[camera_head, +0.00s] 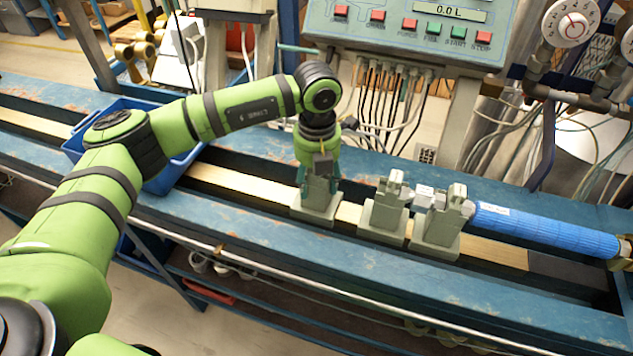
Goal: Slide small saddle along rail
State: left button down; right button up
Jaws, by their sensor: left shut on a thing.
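The rail (250,184) is a long light-wood and dark strip running along the blue bench. A small grey-green saddle (316,208) stands on the rail in the middle of the view. My left gripper (319,190) points down onto this saddle and is shut on its upper part, which the fingers mostly hide. Two more saddles stand on the rail to the right: one nearer (384,218) and one beside it (438,228). There is a gap between the held saddle and the nearer one. My right gripper is not in view.
A blue ribbed pipe (545,230) lies right of the saddles along the rail. A blue bin (168,178) stands on the bench at the left, under my arm. A control panel (410,28) with red and green buttons and hanging cables is behind. The rail between bin and held saddle is clear.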

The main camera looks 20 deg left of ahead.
pick_arm(q)
jog(key=shift+d, duration=0.3)
jog(key=shift+a, duration=0.15)
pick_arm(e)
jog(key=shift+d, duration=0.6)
pick_arm(q)
jog(key=c, duration=0.6)
grip_release()
jog(key=shift+o, duration=1.2)
jog(key=shift+a, duration=0.1)
jog(key=shift+r, duration=0.4)
notch_tip(320, 180, up, 11)
jog(key=shift+r, duration=0.1)
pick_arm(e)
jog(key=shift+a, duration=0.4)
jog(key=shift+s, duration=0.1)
